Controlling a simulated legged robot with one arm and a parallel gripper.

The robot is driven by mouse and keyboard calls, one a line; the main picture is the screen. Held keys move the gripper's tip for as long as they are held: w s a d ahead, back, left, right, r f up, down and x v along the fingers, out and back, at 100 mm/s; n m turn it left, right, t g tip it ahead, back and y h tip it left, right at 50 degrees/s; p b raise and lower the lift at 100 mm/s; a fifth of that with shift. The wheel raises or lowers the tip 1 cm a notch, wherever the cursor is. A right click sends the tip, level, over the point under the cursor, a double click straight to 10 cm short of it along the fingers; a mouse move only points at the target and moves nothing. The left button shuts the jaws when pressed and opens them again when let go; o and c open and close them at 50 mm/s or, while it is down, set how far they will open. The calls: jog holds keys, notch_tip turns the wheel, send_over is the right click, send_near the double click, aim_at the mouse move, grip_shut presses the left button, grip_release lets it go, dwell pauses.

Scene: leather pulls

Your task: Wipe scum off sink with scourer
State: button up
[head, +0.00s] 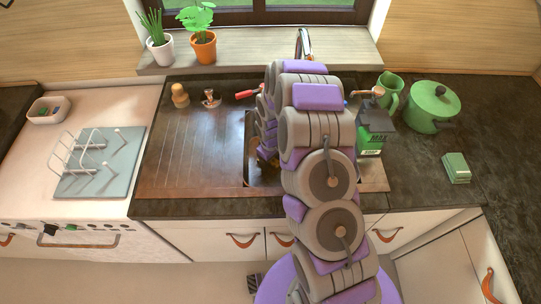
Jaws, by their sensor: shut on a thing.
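The dark sink basin (249,172) is set into the brown metal sink top, near the middle of the head view. My arm crosses in front of it and hides much of the basin. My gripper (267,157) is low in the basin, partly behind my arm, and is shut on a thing. The held thing is almost wholly hidden; it is likely the scourer, but its shape cannot be made out. Scum on the basin cannot be made out from here.
The ribbed drainboard (195,150) is left of the basin, with a wooden brush (180,96) behind. A soap bottle (371,135), green jug (391,90), green pot (432,107) and small green block (456,168) stand at right. The tap (304,43) rises behind my arm.

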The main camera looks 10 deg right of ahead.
aim_at(271, 171)
jog(key=shift+s+a+f+p, duration=0.1)
jog(key=shift+s+a+p, duration=0.1)
jog(key=shift+s, duration=0.7)
jog(key=shift+s+a+f+p, duration=0.1)
jog(key=shift+s+a+p, duration=0.1)
jog(key=shift+s, duration=0.7)
